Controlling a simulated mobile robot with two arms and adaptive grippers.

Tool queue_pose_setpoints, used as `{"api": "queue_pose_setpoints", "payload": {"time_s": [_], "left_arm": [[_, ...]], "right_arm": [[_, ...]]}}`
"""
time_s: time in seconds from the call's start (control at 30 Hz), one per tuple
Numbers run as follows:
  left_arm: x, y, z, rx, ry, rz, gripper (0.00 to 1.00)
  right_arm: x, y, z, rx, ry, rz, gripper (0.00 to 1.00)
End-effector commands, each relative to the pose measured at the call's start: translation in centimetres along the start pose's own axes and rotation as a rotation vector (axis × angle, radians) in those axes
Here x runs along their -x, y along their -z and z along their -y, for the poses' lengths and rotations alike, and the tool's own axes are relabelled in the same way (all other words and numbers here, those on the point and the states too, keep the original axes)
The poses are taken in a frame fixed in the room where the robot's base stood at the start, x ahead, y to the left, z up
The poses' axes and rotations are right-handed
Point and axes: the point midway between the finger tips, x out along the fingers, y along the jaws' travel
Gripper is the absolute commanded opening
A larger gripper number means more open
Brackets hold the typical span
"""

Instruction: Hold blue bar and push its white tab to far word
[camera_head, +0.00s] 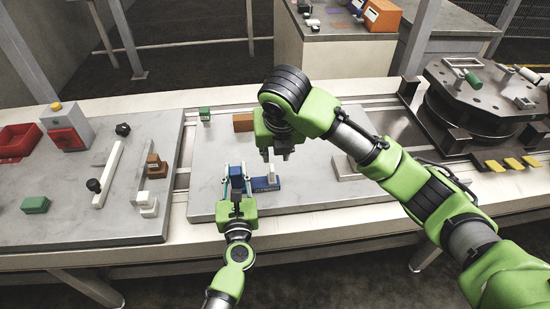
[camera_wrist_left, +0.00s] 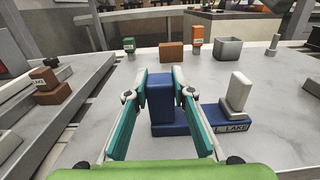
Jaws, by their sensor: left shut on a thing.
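The blue bar lies on the grey plate, with a raised blue block (camera_head: 236,172) at its left end and a low part (camera_head: 262,186) to the right. My left gripper (camera_head: 237,182) is shut on the raised block, one finger on each side; the left wrist view shows this block (camera_wrist_left: 160,92) between the fingers. The white tab (camera_head: 271,174) stands upright toward the bar's right end; it also shows in the left wrist view (camera_wrist_left: 238,93). A label beside it partly reads "L LAKE". My right gripper (camera_head: 279,152) points down just above and behind the tab; its finger gap is unclear.
A brown block (camera_head: 243,122) and a green block (camera_head: 204,113) stand behind the bar. A grey open box (camera_wrist_left: 229,49) shows in the left wrist view. A pale block (camera_head: 345,166) lies to the right. The plate in front of the bar is mostly clear.

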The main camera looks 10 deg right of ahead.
Motion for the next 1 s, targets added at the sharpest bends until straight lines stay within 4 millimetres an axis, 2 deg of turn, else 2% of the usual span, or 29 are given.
{"api": "queue_pose_setpoints", "payload": {"time_s": [0.4,0.43,0.5,0.87,1.0], "left_arm": [[0.1,0.4,0.2,0.001,0.005,-0.007,0.00],[0.1,0.4,0.2,0.001,0.005,-0.007,0.25],[0.1,0.3,0.2,0.001,0.005,-0.006,0.42],[0.2,0.1,0.1,0.001,0.002,-0.002,0.42],[1.5,0.2,0.1,0.001,0.002,-0.004,0.42]], "right_arm": [[0.4,0.0,0.0,-0.001,0.001,0.000,0.25],[0.3,0.0,0.0,-0.001,0.001,0.000,0.25],[0.3,0.0,0.0,0.000,0.001,0.000,0.25],[0.3,0.0,0.0,0.000,0.000,0.000,0.25],[0.3,0.0,0.0,0.000,0.000,0.000,0.25]]}}
